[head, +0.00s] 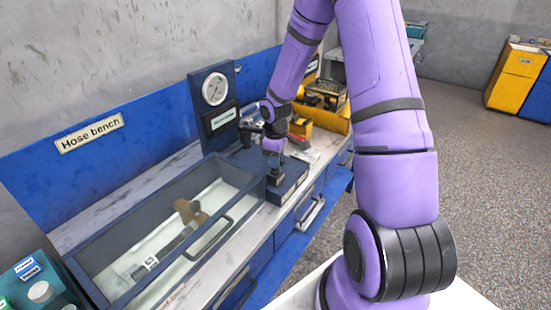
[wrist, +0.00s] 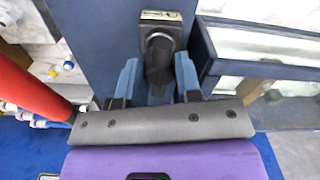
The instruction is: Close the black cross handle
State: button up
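A black handle (wrist: 160,58), which I take to be the black cross handle, stands on a dark blue panel below a small label plate (wrist: 160,16). Its full shape is not clear from this angle. My gripper (wrist: 156,70) is open, with one blue finger on each side of the handle. A gap shows on the left; contact on the right cannot be told. In the head view my gripper (head: 274,180) is low over the dark blue box (head: 290,185) at the right end of the glazed case. There the handle is hidden or too small to make out.
The glazed case (head: 180,205) with a metal grab handle (head: 208,238) lies on the bench left of my gripper. A gauge panel (head: 214,90) stands behind. A yellow tool (head: 325,95) and tray sit farther along. A red cylinder (wrist: 25,85) is left in the wrist view.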

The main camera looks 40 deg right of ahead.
jog(key=c, duration=0.4)
jog(key=shift+m, duration=0.6)
dwell(0.3)
jog(key=m, duration=0.2)
jog(key=shift+m, duration=0.4)
jog(key=m, duration=0.3)
jog(key=shift+m, duration=0.4)
jog(key=m, duration=1)
